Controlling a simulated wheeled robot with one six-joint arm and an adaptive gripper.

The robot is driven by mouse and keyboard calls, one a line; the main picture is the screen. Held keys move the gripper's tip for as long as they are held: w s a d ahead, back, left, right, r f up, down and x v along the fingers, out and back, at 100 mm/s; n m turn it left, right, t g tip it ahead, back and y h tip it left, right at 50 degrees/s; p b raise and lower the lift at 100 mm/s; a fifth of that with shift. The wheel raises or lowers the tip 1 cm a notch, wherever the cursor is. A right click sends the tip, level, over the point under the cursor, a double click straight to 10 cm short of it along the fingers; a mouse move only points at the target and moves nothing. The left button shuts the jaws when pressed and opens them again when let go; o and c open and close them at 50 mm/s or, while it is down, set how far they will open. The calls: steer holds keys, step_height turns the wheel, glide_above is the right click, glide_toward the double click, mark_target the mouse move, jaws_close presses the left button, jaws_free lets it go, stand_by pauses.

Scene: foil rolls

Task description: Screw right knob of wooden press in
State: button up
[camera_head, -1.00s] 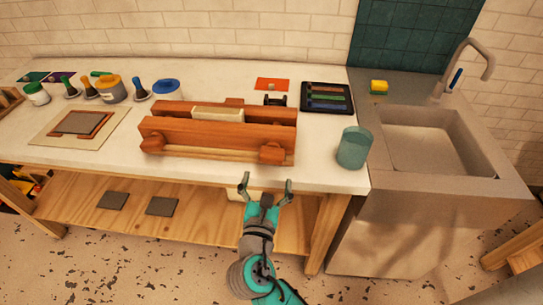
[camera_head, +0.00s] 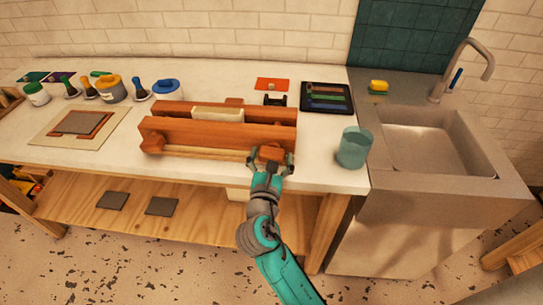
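The wooden press (camera_head: 215,137) stands on the white worktop, with a pale block (camera_head: 218,114) between its two reddish-brown boards. Its right knob (camera_head: 271,154) sticks out of the front board at the lower right. Its left knob (camera_head: 152,144) is at the front left. My gripper (camera_head: 270,160) is at the right knob, with one finger on each side of it. The fingers are spread around the knob; whether they touch it is too small to tell.
A teal cup (camera_head: 354,147) stands right of the press, close to my gripper. A black tray (camera_head: 327,98) and an orange card (camera_head: 272,84) lie behind. The sink (camera_head: 435,145) is at the right. Jars and a framed board (camera_head: 80,124) are at the left.

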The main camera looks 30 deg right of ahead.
steer(key=c, duration=0.8)
steer(key=shift+o, duration=0.2)
steer(key=shift+m, duration=0.4)
